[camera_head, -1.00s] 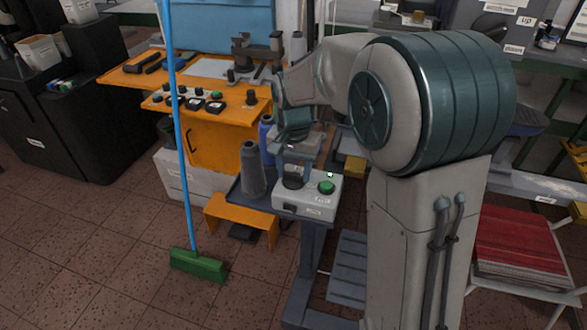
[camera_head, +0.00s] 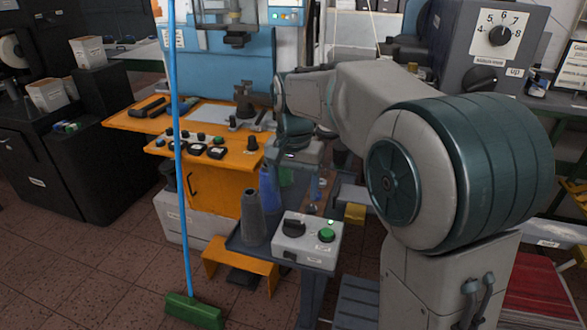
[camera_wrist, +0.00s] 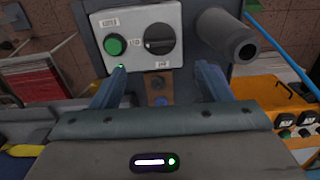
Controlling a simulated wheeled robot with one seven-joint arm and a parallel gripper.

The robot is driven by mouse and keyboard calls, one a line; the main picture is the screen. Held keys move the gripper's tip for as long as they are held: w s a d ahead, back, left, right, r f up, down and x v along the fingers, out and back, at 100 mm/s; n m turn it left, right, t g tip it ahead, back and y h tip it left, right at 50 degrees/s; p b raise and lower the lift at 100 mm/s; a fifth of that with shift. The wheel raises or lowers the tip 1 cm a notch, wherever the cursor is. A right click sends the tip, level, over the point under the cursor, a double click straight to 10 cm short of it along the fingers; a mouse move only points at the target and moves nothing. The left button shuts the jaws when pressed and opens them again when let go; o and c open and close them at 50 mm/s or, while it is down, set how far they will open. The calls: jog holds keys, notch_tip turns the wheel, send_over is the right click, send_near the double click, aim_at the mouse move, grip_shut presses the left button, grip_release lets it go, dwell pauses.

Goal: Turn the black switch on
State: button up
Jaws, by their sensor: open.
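The black switch (camera_head: 293,227) is a round rotary knob on a light grey control box (camera_head: 284,252). A green button (camera_head: 326,235) sits to its right, with a small lit green lamp (camera_head: 331,222) behind the button. In the wrist view the knob (camera_wrist: 159,39) is upper centre and its grip bar lies roughly sideways. The green button (camera_wrist: 115,45) is to its left there. My gripper (camera_wrist: 162,70) is open and empty, its two blue-grey fingers spread wide. Its tips are apart from the knob. In the head view it hangs above and behind the box, partly hidden by its own wrist.
An orange bench (camera_head: 200,145) with several knobs lies behind left. A blue-handled broom (camera_head: 181,180) stands at the left.

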notch_tip(320, 180, up, 4)
jog(key=shift+r, duration=0.1)
dwell(0.4)
jog(key=s+d+f+n+t+p, duration=0.1)
jog(key=s+d, duration=0.4)
jog(key=s, duration=0.5)
jog(key=s+d+f+n+t+p, duration=0.1)
jog(key=s+d+f+n, duration=0.2)
jog(key=s+f, duration=0.3)
jog(key=shift+s+d+f+t, duration=0.3)
jog(key=shift+s+d, duration=0.55)
jog(key=shift+s, duration=1.15)
jog(key=shift+r, duration=0.1)
